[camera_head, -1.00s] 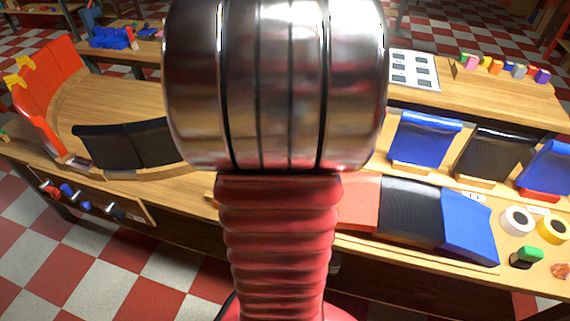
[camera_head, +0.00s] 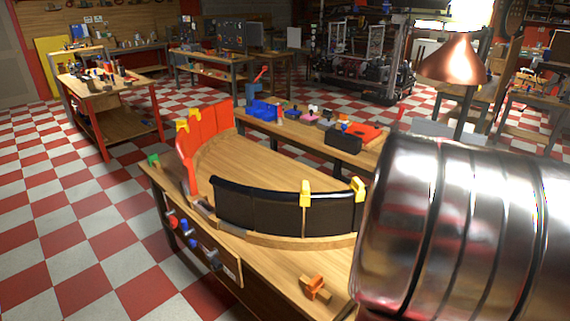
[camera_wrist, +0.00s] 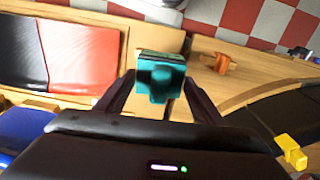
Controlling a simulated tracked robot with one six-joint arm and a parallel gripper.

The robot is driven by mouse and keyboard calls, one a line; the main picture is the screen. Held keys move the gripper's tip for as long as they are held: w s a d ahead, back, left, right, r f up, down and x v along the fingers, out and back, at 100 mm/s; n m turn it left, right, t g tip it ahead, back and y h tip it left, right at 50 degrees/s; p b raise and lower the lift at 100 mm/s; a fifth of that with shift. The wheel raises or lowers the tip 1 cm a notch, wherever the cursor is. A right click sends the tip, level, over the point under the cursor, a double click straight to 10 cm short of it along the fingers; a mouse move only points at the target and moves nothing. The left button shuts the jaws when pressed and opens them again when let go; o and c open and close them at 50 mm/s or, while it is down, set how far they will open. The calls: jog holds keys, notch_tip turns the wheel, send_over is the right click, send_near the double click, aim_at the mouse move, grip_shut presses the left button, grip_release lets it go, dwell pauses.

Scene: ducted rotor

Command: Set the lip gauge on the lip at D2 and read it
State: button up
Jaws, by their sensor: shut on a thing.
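My gripper (camera_wrist: 160,84) is shut on a teal piece (camera_wrist: 160,70) with a stepped or notched shape, held between its two dark fingers; I take this to be the lip gauge. The piece is above the bench in the wrist view, and no contact with anything below shows. The curved lip is a row of black panels (camera_head: 262,207) on a wooden ring, with red panels (camera_head: 207,133) further round to the left. The black panels (camera_wrist: 277,115) also show at right in the wrist view. No D2 label or gauge reading is legible. The head view does not show the gripper.
Yellow clips (camera_head: 305,193) sit on the black panels' top edge; one clip (camera_wrist: 291,151) is at lower right in the wrist view. An orange piece on a wooden block (camera_head: 314,288) stands on the bench front. Loose black and red panels (camera_wrist: 82,58) lie at left. My arm hides the right.

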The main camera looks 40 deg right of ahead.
jog(key=w+a+f+n, duration=0.3)
jog(key=w+a+f, duration=0.1)
jog(key=w, duration=0.4)
jog(key=w+a+f+n, duration=0.3)
jog(key=w+a, duration=0.2)
jog(key=w, duration=0.2)
jog(key=w+a+f+n, duration=0.2)
jog(key=w+a+f, duration=0.2)
jog(key=w, duration=0.4)
jog(key=w+a+f+n, duration=0.2)
jog(key=w+a+f, duration=0.1)
jog(key=a, duration=0.4)
jog(key=w+a+f+n, duration=0.3)
jog(key=a+f, duration=0.1)
jog(key=a, duration=0.4)
jog(key=w+a+f+n, duration=0.2)
jog(key=w+a+f, duration=0.1)
jog(key=a, duration=0.5)
jog(key=shift+a+f+n, duration=0.15)
jog(key=shift+n, duration=0.15)
jog(key=shift+w, duration=0.1)
